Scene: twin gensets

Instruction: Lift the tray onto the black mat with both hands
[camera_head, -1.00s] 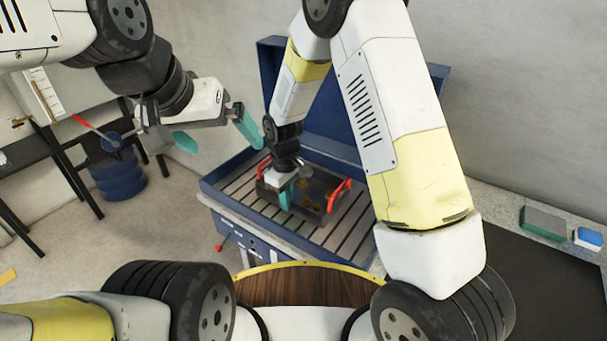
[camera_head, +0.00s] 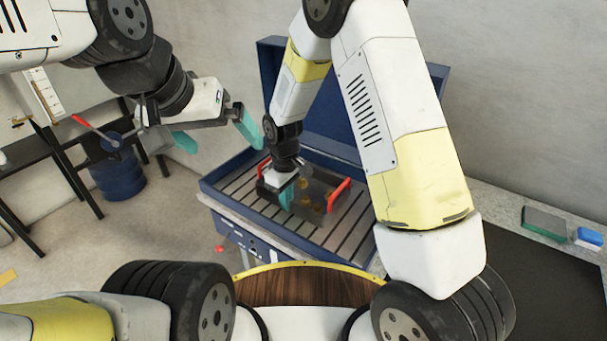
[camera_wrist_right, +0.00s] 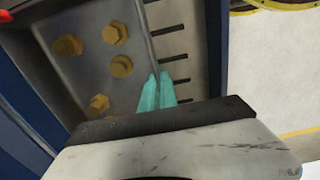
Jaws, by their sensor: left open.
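The grey tray (camera_head: 322,184) has red handles at two ends and holds several brass bolts. It sits on the slatted top of a blue bench. My right gripper (camera_head: 287,198) is low over the tray's near left part, and its arm hides part of the tray. In the right wrist view its teal fingers (camera_wrist_right: 156,91) are close together at the tray's rim; whether the rim lies between them is unclear. My left gripper (camera_head: 214,136) is open and empty, in the air left of the tray. The black mat (camera_head: 545,285) lies on the counter at the lower right.
The blue bench (camera_head: 232,190) has raised blue panels behind it. A green and grey box (camera_head: 544,224) and a blue box (camera_head: 588,237) stand on the counter behind the mat. A blue drum (camera_head: 118,180) and a dark table are at the left. The visible mat is bare.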

